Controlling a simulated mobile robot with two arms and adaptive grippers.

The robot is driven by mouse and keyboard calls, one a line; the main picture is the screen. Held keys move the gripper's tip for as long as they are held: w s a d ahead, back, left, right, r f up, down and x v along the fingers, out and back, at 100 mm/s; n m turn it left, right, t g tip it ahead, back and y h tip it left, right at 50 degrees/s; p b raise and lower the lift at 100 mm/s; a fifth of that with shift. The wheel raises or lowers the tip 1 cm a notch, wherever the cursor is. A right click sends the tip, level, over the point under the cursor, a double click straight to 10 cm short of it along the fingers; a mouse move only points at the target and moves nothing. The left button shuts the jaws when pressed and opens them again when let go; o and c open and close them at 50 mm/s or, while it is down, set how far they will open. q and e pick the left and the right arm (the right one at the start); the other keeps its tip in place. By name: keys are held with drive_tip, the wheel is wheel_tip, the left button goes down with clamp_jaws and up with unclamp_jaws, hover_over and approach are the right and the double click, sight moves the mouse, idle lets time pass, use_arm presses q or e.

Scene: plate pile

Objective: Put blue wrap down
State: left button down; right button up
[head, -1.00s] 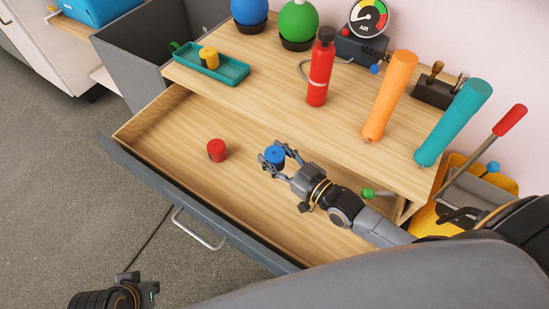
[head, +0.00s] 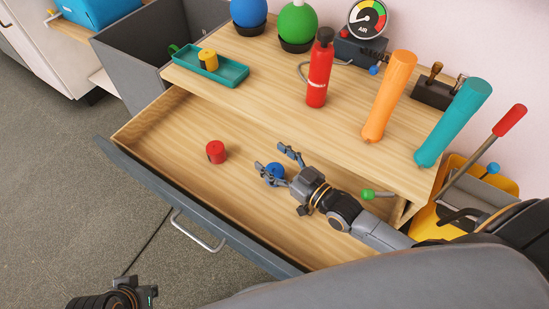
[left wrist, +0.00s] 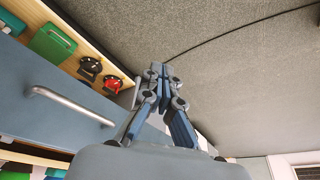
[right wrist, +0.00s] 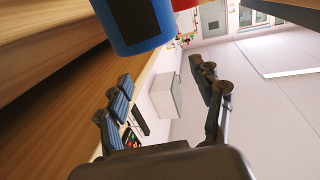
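The blue wrap (head: 275,171) is a short blue roll in the open drawer, appearing to rest on its floor below my right gripper's fingers. It shows large at the top of the right wrist view (right wrist: 146,28). My right gripper (head: 271,156) is open, its fingers spread and apart from the roll; the open fingers also show in the right wrist view (right wrist: 163,78). My left gripper (head: 152,296) is low at the left, outside the drawer. Its fingertips are together in the left wrist view (left wrist: 161,70), with nothing seen between them.
A red roll (head: 216,152) stands in the drawer (head: 170,125) to the left. On the desktop are a teal tray (head: 232,72) with a yellow roll (head: 208,59), a red extinguisher (head: 319,75), and orange (head: 389,95) and teal (head: 453,122) cylinders. The drawer's left part is free.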

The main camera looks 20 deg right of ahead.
use_arm(q)
drive_tip(key=shift+f, duration=0.1)
use_arm(e)
drive_tip(key=shift+s+f, duration=0.2)
drive_tip(key=shift+f, duration=0.4)
drive_tip(key=shift+a+r, duration=0.1)
drive_tip(key=shift+r, duration=0.1)
drive_tip(key=shift+s+d+r+p, duration=0.25)
drive_tip(key=shift+s+d+p, duration=0.15)
drive_tip(key=shift+s, duration=0.25)
drive_tip(key=shift+s+d+r+p, duration=0.25)
drive_tip(key=shift+s+d, duration=0.1)
drive_tip(key=shift+s, duration=0.25)
use_arm(q)
drive_tip(key=p+x, duration=0.1)
drive_tip(key=x, duration=0.3)
drive_tip(key=shift+w, duration=0.15)
use_arm(e)
drive_tip(key=v, duration=0.8)
drive_tip(key=shift+s+d+r, duration=0.25)
drive_tip(key=shift+s+r, duration=0.05)
